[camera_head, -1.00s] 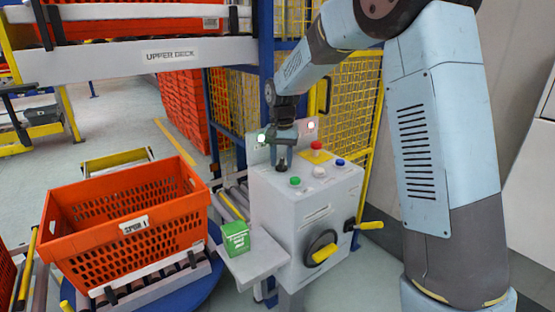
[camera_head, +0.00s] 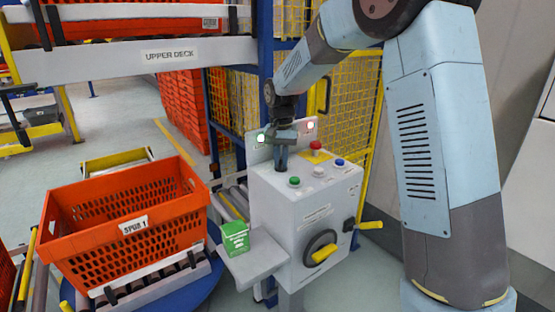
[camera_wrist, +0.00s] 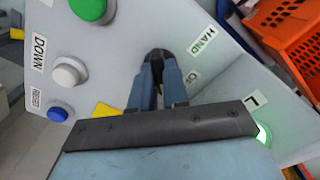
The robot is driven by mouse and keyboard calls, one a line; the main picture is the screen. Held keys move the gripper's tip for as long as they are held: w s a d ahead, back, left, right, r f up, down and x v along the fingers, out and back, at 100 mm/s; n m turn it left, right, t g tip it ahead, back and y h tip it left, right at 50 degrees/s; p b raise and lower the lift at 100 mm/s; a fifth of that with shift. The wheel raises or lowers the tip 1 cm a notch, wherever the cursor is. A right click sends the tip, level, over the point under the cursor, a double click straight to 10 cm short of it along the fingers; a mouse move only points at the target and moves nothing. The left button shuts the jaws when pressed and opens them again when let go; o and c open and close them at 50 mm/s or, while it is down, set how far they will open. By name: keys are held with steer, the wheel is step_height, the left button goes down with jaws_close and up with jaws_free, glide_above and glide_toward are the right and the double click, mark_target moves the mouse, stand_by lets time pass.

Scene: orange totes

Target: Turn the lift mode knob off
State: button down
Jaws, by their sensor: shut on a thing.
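The lift mode knob (camera_wrist: 157,55) is dark and round-topped on the grey control box, shown in the wrist view. My gripper (camera_wrist: 158,74) is shut on it, with one blue finger on each side. Which label the knob points to cannot be told. In the head view my gripper (camera_head: 281,157) reaches down onto the back left of the control box (camera_head: 290,215) top, and the knob is mostly hidden behind the fingers.
The box top also carries a green button (camera_head: 295,181), a white button (camera_head: 319,171), a blue button (camera_head: 340,162) and a red button (camera_head: 316,147). An orange tote (camera_head: 130,225) stands left.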

mark_target(281, 161)
steer(key=n, duration=0.4)
steer(key=shift+n, duration=2.2)
steer(key=c, duration=1.1)
jaws_free()
steer(key=shift+r, duration=0.2)
step_height(281, 161, up, 13)
steer(key=shift+r, duration=0.2)
